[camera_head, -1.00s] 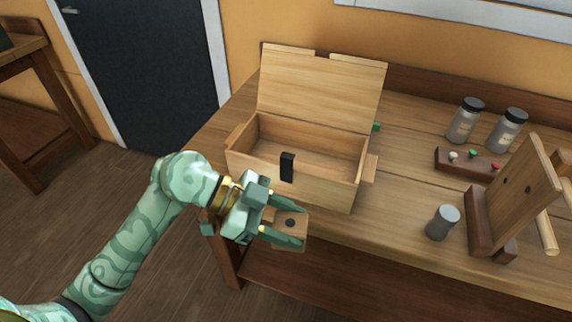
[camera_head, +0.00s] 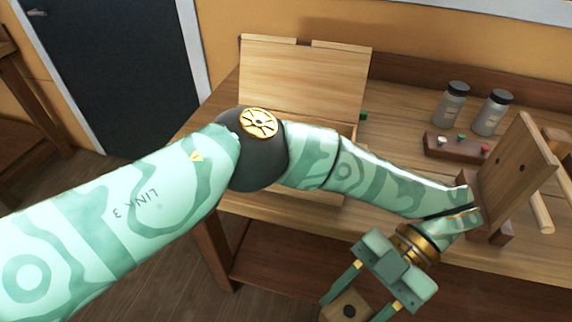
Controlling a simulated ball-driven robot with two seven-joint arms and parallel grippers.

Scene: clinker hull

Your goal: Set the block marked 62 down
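My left gripper (camera_head: 350,304) points down at the bottom of the view, in front of the table's front edge. Its two fingers are on either side of a small wooden block (camera_head: 338,306) with a dark round spot on its face. The gripper is shut on this block, whose lower part is cut off by the frame edge. No number 62 is readable on it. The block appears held clear of the tabletop. My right gripper is not in view.
An open wooden box (camera_head: 300,85) stands on the workbench (camera_head: 405,150), its front largely hidden behind my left arm. To the right are two lidded jars (camera_head: 451,104), a button strip (camera_head: 456,148) and an upright wooden board (camera_head: 518,172) with pegs. A lower shelf (camera_head: 290,265) runs beneath.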

